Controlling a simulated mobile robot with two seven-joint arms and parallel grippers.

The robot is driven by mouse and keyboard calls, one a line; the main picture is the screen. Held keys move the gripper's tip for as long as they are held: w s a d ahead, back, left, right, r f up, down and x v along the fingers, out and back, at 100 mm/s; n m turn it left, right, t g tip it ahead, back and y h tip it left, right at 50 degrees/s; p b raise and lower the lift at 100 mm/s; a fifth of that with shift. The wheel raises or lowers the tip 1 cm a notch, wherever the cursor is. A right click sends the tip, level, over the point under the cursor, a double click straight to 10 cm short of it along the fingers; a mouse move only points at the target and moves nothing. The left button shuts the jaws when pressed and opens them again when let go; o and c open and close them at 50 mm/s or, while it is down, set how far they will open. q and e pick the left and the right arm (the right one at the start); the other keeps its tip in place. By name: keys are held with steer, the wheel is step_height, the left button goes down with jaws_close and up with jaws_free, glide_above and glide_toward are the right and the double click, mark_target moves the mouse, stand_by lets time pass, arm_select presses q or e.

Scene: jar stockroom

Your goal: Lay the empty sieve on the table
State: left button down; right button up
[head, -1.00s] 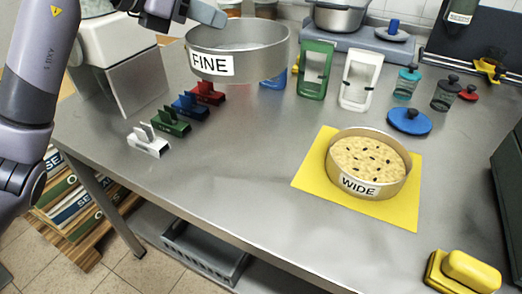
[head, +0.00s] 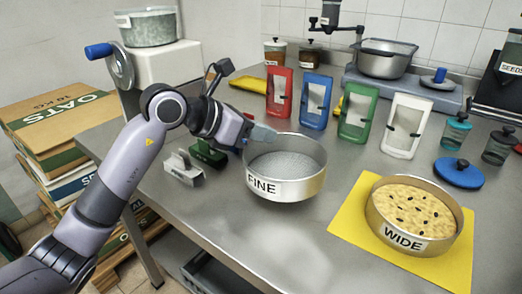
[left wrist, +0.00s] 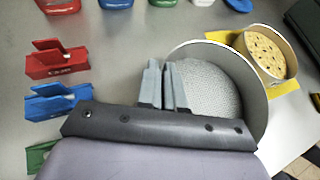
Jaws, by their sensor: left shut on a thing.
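The sieve labelled FINE (head: 312,186) is a round metal ring with a grey mesh floor, and nothing lies on the mesh. My left gripper (head: 262,134) is shut on its left rim in the head view. In the left wrist view the two fingers (left wrist: 165,86) pinch the wall of the sieve (left wrist: 258,92). The sieve is about level over the metal table (head: 290,232). I cannot tell whether its bottom touches the table or hangs just above it. My right gripper is not in view.
A WIDE sieve (head: 378,222) full of beige grains with dark bits stands on a yellow mat (head: 350,233) to the right. White (head: 184,172) and green (head: 208,154) clips stand at the left. Coloured frames (head: 317,97) stand behind. Bare table lies in front.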

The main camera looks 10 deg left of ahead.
mark_target(258, 147)
arm_select(q)
step_height(258, 147, down, 4)
steer(key=shift+r+b, duration=0.1)
steer(key=shift+b, duration=0.2)
steer(key=c, duration=1.3)
jaws_free()
steer(key=shift+o, duration=0.2)
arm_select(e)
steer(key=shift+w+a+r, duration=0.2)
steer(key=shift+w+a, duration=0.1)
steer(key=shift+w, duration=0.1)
arm_select(q)
steer(key=shift+r, duration=0.1)
steer(key=v, duration=1.2)
steer(key=shift+p, duration=0.4)
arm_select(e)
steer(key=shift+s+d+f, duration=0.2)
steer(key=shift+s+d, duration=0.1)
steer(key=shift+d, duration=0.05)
arm_select(q)
steer(key=shift+s, duration=0.1)
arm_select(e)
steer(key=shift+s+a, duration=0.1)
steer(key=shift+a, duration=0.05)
